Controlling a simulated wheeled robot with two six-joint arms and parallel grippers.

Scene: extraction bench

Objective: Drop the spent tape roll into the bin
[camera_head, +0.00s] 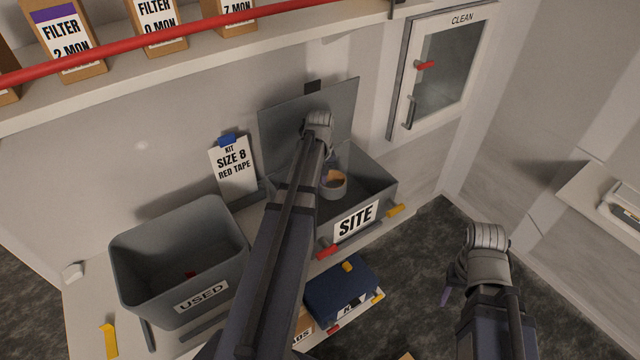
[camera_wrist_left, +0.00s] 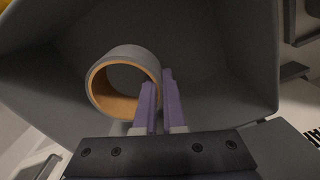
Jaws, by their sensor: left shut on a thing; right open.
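The tape roll (camera_head: 334,184) is grey outside with a tan core. It shows inside the opening of the grey box labelled SITE (camera_head: 375,190), whose lid stands open. My left gripper (camera_head: 326,163) reaches down into this box. In the left wrist view its purple fingers (camera_wrist_left: 158,100) are shut on the wall of the roll (camera_wrist_left: 112,60). I cannot tell whether the roll touches the box floor. The grey bin labelled USED (camera_head: 135,262) stands open to the left, with a small red thing inside. My right gripper (camera_head: 446,294) is open and empty, right of the bench.
A red rail (camera_head: 200,24) and a shelf with filter boxes (camera_head: 62,38) run above the bench. A kit card (camera_head: 233,167) stands behind, between the bin and box. A blue case (camera_head: 340,287) lies in front, below the SITE box. A CLEAN cabinet (camera_head: 440,75) is at right.

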